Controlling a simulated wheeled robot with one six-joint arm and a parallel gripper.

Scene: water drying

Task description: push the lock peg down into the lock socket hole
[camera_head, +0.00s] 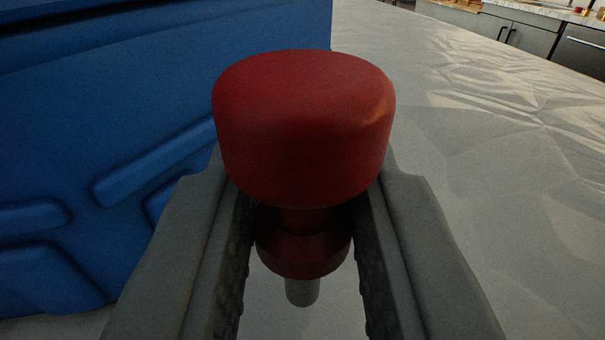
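The lock peg (303,125) has a wide red knob on top, a narrower red neck and collar under it, and a short grey metal pin pointing down. My gripper (302,235) has one grey finger on each side of the neck and collar, just under the knob, and looks shut on the peg. The knob hides the upper part of the fingers' contact. The peg looks about upright, with its pin tip in open view above the pale ground. The lock socket hole does not show in this view.
A large blue ribbed box (120,110) stands close on the left, beside my left finger. Pale, creased floor (480,180) lies open on the right. Grey kitchen cabinets (520,35) stand far off at the upper right.

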